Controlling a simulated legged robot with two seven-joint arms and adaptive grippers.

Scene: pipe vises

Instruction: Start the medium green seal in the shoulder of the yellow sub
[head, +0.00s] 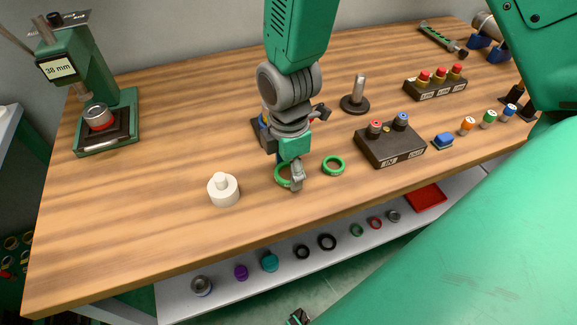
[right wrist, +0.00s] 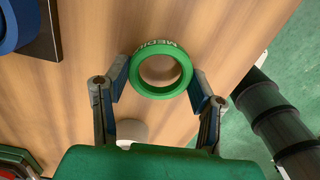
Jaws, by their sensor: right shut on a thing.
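The medium green seal, a green ring with partly readable lettering, shows in the right wrist view (right wrist: 137,72) and in the head view (head: 280,175). My right gripper (head: 294,183) is shut on it, with a fingertip on either side of the ring, as the right wrist view (right wrist: 158,80) shows. The ring is at or just above the wooden bench; I cannot tell whether it touches. A second green ring (head: 333,166) lies just to the right. I cannot make out a yellow sub in either view. My left gripper is not in view.
A white stepped cylinder (head: 223,190) stands left of the gripper. A dark button box (head: 390,147) is to the right, a post on a round base (head: 355,98) behind. A green press (head: 108,115) stands far left. A lower shelf (head: 220,283) holds several rings and caps.

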